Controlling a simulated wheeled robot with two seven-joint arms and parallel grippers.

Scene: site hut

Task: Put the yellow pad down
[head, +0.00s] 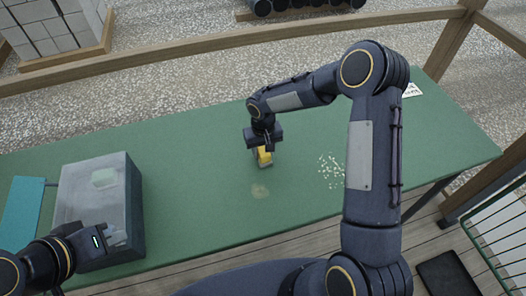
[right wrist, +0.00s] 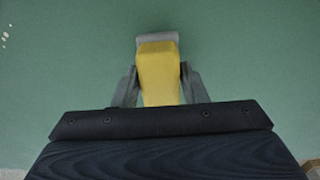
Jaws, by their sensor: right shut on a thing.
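The yellow pad (head: 264,155) is in the grasp of my right gripper (head: 262,150), over the middle of the green table. In the right wrist view the yellow pad (right wrist: 158,72) is a narrow block between the two grey fingers of my right gripper (right wrist: 158,88), with a grey part at its far end. I cannot tell whether the pad touches the table top. My left gripper (head: 100,240) is at the lower left, in front of the grey box; its fingers are too unclear to tell whether they are open.
The green table (head: 200,195) has wide bare areas around the pad. A grey box (head: 95,185) stands at the left end, beside a teal item (head: 22,208). Pale specks (head: 331,170) lie to the right of the pad, and a pale smudge (head: 260,190) lies in front of it.

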